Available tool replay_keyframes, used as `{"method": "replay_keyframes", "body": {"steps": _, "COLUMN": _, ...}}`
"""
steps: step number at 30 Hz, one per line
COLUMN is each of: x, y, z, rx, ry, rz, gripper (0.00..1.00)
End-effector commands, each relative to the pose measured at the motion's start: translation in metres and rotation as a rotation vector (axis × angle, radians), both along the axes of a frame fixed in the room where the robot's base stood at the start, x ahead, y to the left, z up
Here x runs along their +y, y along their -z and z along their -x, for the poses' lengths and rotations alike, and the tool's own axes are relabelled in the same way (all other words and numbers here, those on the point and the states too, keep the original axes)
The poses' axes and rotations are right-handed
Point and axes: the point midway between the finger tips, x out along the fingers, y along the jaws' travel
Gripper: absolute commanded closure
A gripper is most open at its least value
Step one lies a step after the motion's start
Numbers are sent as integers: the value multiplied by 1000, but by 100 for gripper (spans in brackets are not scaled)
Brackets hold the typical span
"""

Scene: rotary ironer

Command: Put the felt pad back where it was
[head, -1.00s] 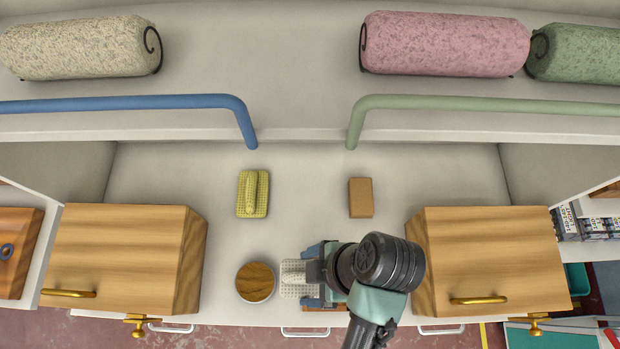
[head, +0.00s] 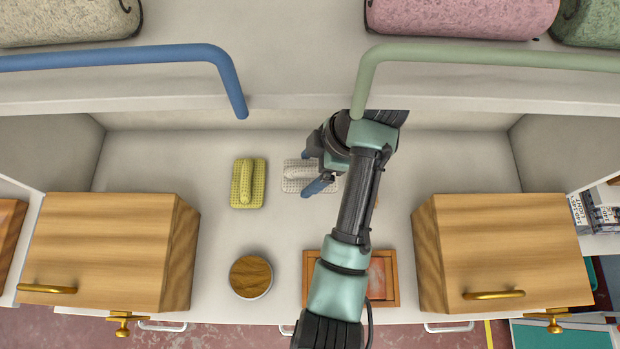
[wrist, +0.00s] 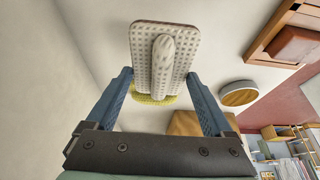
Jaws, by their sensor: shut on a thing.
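A pale grey dotted pad with a rounded ridge on top (head: 298,175), which I take to be the felt pad, is in my gripper (head: 314,172). In the wrist view the pad (wrist: 165,62) spans the space between the two blue fingers, which grip its sides. In the head view it is over the back middle of the white surface, right of a similar yellow-green pad (head: 249,184), with a small gap between them. Whether it touches the surface is unclear. A brown block is almost wholly hidden behind my arm.
A round wood-topped pot (head: 250,277) stands near the front. A wooden tray (head: 391,262) with a reddish inside is partly under my arm. Wooden boxes stand left (head: 95,250) and right (head: 505,250). Blue (head: 120,56) and green (head: 480,56) rails cross the back.

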Motion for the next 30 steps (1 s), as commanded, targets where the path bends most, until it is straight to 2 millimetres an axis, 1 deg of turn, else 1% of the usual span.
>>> {"method": "replay_keyframes", "body": {"steps": 1, "x": 0, "y": 7, "z": 0, "rx": -1, "ry": -1, "rz": 0, "gripper": 58}}
{"method": "replay_keyframes", "body": {"steps": 5, "x": 0, "y": 9, "z": 0, "rx": -2, "ry": 0, "rz": 0, "gripper": 58}}
{"method": "replay_keyframes", "body": {"steps": 8, "x": 0, "y": 17, "z": 0, "rx": -1, "ry": -1, "rz": 0, "gripper": 58}}
{"method": "replay_keyframes", "body": {"steps": 11, "x": 0, "y": 28, "z": 1, "rx": 3, "ry": 1, "rz": 0, "gripper": 58}}
{"method": "replay_keyframes", "body": {"steps": 13, "x": 0, "y": 40, "z": 2, "rx": 4, "ry": 1, "rz": 0, "gripper": 58}}
{"method": "replay_keyframes", "body": {"steps": 17, "x": 0, "y": 45, "z": -3, "rx": 0, "ry": 1, "rz": 0, "gripper": 58}}
{"method": "replay_keyframes", "body": {"steps": 26, "x": 0, "y": 49, "z": -3, "rx": -2, "ry": 1, "rz": 0, "gripper": 58}}
{"method": "replay_keyframes", "body": {"steps": 27, "x": 0, "y": 49, "z": -3, "rx": -2, "ry": 1, "rz": 0, "gripper": 12}}
{"method": "replay_keyframes", "body": {"steps": 29, "x": 0, "y": 49, "z": -4, "rx": -2, "ry": 1, "rz": 1, "gripper": 1}}
{"method": "replay_keyframes", "body": {"steps": 30, "x": 0, "y": 49, "z": -3, "rx": -2, "ry": 1, "rz": 1, "gripper": 0}}
